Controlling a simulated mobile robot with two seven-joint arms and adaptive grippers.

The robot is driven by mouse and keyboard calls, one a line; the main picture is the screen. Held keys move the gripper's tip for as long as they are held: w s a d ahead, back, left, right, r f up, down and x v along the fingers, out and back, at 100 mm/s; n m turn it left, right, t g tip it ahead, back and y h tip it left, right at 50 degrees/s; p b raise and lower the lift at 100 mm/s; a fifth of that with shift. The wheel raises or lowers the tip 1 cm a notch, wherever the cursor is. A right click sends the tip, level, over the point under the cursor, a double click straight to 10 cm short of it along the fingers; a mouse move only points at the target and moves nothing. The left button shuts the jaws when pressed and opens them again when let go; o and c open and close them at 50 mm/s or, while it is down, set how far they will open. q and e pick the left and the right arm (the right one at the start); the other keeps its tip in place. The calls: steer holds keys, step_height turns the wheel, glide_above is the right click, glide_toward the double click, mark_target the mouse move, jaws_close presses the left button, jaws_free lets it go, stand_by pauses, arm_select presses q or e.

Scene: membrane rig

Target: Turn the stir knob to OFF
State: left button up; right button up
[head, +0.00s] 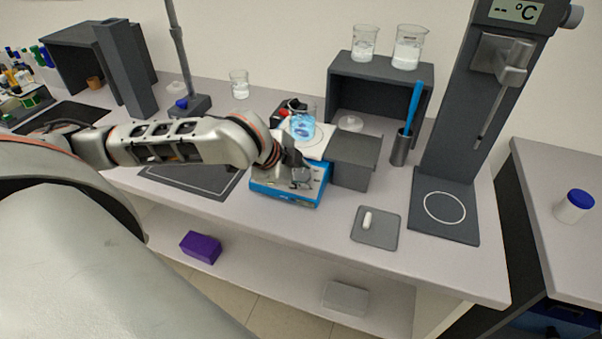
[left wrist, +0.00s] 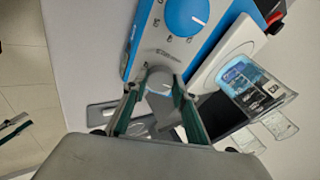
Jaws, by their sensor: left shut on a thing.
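The blue and white hotplate stirrer (head: 287,196) stands on the bench, with its control panel (left wrist: 150,40) facing the front. My left gripper (head: 301,178) is at this panel, and its fingers partly cover it in the head view. In the left wrist view my left gripper (left wrist: 160,88) is shut on a small pale grey knob (left wrist: 159,80). A larger blue knob (left wrist: 187,14) with a white pointer line sits beside it, apart from the fingers. The panel lettering is too small to read. My right gripper is not in view.
A beaker of blue liquid (head: 303,127) stands on the stirrer's plate and also shows in the left wrist view (left wrist: 252,88). A dark grey box (head: 353,160) stands close to the stirrer's right. A tray with a white stir bar (head: 367,220) lies farther right.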

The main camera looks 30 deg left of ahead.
mark_target(301, 176)
arm_select(q)
steer(key=o, duration=1.1)
step_height(301, 176, up, 9)
steer(key=shift+w+f, duration=0.1)
steer(key=shift+f, duration=0.1)
steer(key=shift+r, duration=0.75)
